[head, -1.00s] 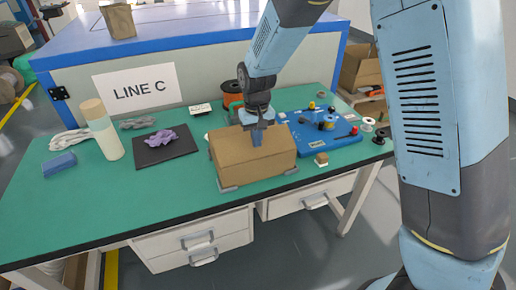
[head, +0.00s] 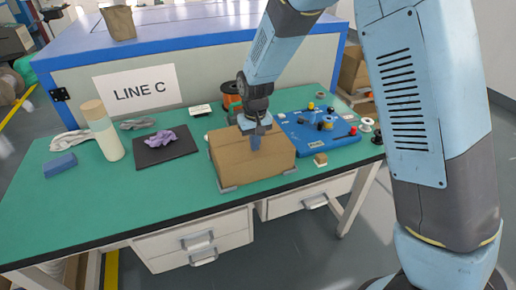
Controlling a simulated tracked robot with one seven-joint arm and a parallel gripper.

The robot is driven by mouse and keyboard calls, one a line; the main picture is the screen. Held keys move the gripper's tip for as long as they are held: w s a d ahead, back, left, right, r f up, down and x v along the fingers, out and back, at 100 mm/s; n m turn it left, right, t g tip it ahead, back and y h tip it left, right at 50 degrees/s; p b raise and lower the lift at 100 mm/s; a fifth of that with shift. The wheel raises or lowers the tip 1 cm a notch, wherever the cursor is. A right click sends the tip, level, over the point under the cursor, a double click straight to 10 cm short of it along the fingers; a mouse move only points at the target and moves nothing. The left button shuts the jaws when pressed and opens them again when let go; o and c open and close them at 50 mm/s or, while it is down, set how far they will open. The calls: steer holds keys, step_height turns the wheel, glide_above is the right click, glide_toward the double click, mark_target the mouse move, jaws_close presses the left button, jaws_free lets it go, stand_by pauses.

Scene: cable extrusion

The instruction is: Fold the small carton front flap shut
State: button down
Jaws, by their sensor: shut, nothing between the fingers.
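The small carton (head: 236,171) is a brown cardboard box on the green bench top, right of centre, with grey brackets at its base corners. Its top looks covered by cardboard. My gripper (head: 255,148) is shut and empty, pointing down at the carton's top. The front flap cannot be picked out clearly from the rest of the top at this size.
A blue board (head: 318,134) with knobs lies right of the carton, with a small cardboard block (head: 320,160) in front. A black mat (head: 166,149) with a purple cloth, a bottle (head: 103,132) and a blue block (head: 60,165) stand left. The bench's front left is clear.

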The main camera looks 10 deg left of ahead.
steer(key=shift+r, duration=0.1)
step_height(320, 180, up, 8)
stand_by(0.6)
steer(key=shift+r, duration=0.1)
stand_by(0.7)
stand_by(0.4)
